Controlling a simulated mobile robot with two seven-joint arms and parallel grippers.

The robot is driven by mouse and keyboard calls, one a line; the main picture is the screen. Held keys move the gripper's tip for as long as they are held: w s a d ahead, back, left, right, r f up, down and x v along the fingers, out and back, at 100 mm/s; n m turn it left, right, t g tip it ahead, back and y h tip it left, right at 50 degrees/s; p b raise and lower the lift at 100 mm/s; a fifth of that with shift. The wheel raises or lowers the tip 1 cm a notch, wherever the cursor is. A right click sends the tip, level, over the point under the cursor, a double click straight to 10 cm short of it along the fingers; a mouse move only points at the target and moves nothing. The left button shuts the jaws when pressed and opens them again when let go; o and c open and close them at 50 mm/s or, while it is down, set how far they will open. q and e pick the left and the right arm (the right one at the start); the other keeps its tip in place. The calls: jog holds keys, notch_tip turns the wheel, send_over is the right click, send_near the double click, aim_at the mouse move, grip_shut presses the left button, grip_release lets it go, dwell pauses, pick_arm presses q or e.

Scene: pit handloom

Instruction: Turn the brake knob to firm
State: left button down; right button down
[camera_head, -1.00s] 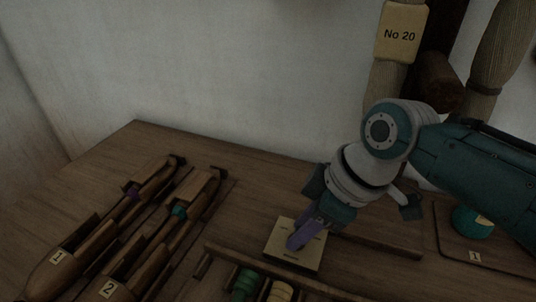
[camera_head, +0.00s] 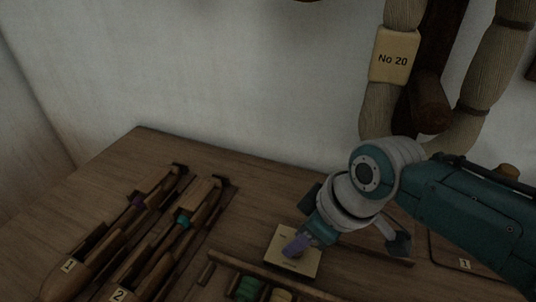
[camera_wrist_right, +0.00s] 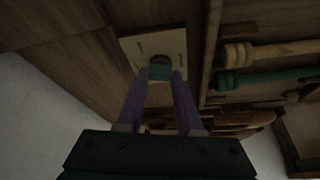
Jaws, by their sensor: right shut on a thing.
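The brake plate, a small cream square (camera_head: 309,263), lies on the wooden table in the head view. It also shows in the wrist view (camera_wrist_right: 174,42), with small dark marks that I cannot read. My right gripper (camera_head: 291,250) reaches down to the plate with its purple fingers. My left gripper is not in view.
Wooden shuttles marked 1 (camera_head: 69,266) and 2 (camera_head: 118,295) lie at the left. A rack with green (camera_head: 248,288) and cream bobbins is in front of the plate. A yarn hank tagged No 20 (camera_head: 394,55) hangs behind. A tray marked 1 (camera_head: 464,264) is at the right.

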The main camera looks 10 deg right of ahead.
jog(key=m+p, duration=0.1)
jog(key=m+h+p, duration=0.1)
jog(key=shift+s+a+r+m, duration=0.1)
jog(key=shift+a+r+m, duration=0.1)
jog(key=shift+m, duration=0.2)
jog(key=shift+m+t+h+p, duration=0.3)
jog(key=shift+m+t+p, duration=0.1)
jog(key=shift+m, duration=0.5)
jog(key=shift+f+m+h, duration=0.15)
jog(key=shift+m+h, duration=0.15)
jog(key=shift+m, duration=0.5)
jog(key=shift+m+h, duration=0.5)
jog(key=shift+m, duration=0.7)
jog(key=c, duration=0.6)
grip_release()
jog(key=shift+o, duration=0.2)
